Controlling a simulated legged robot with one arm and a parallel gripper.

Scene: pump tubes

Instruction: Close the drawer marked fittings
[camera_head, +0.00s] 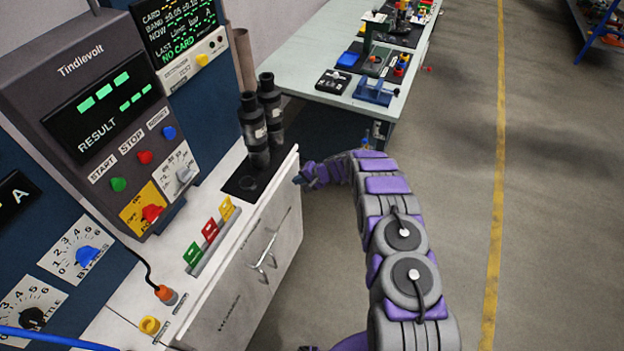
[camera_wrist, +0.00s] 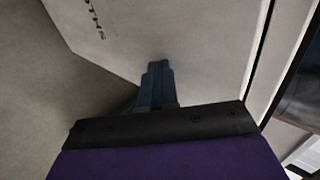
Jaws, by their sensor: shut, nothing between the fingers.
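A pale cabinet under the test machine has front panels with bar handles (camera_head: 265,252). The near panel (camera_head: 228,315) carries small dark lettering that I cannot read, so I cannot tell which one is marked fittings. My gripper (camera_head: 303,179) is at the far end of the cabinet, beside its top corner. In the wrist view a pale panel (camera_wrist: 195,40) with small dark lettering at its upper left fills the middle. My gripper's blue fingers (camera_wrist: 160,70) are shut and empty in front of that panel. I cannot tell whether they touch it, or how far any drawer stands out.
Two black cylinders (camera_head: 258,130) stand on a black mat on the cabinet top. The grey Tindlevolt tester (camera_head: 90,100) stands at the left. A bench (camera_head: 310,50) with parts and tools is behind.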

